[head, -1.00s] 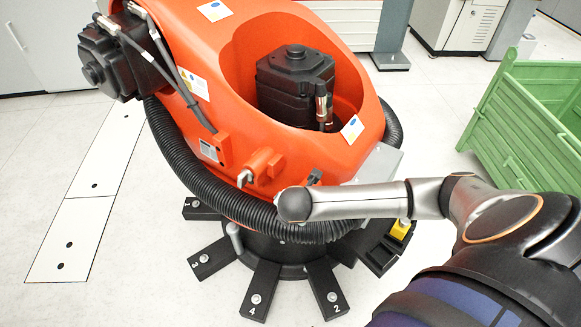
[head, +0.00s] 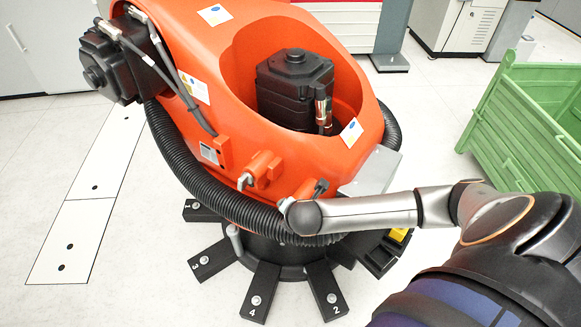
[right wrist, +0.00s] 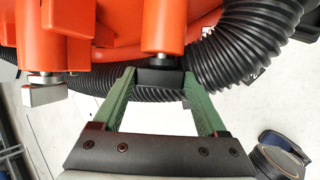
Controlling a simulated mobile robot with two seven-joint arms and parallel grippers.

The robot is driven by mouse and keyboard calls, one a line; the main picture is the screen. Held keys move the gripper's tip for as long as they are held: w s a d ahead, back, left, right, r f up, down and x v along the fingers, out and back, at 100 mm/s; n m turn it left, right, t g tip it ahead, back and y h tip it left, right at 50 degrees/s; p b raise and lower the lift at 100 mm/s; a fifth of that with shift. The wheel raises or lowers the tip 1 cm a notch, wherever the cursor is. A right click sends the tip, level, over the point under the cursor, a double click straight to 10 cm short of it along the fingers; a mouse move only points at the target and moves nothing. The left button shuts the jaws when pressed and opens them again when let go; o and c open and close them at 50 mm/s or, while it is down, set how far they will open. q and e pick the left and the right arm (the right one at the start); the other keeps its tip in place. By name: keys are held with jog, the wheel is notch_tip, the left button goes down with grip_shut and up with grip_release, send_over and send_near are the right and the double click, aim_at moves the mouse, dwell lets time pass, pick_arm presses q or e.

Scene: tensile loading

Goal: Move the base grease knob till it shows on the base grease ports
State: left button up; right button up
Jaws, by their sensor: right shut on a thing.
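A large orange robot (head: 235,100) stands on a black base with numbered feet. Two orange fittings stick out low on its front. The left fitting (head: 263,168) ends in a silver handle (right wrist: 42,93). Under the right fitting (right wrist: 165,25) is a dark knob (right wrist: 158,76), which I take to be the base grease knob. My right gripper (right wrist: 160,90) has its green fingers shut on either side of this dark knob. In the head view my right wrist hides the gripper's fingers. No clearly marked grease ports can be told. My left gripper is not in view.
A thick black corrugated hose (head: 225,200) curves around the base, close to my right gripper (right wrist: 245,40). Black feet (head: 262,290) spread over the floor. A green crate (head: 520,140) stands at the right.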

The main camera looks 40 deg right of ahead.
jog(key=o, duration=1.3)
jog(key=shift+r, duration=0.1)
jog(key=p+v, duration=0.4)
jog(key=v, duration=0.8)
jog(key=shift+s, duration=0.2)
jog(key=shift+r, duration=0.1)
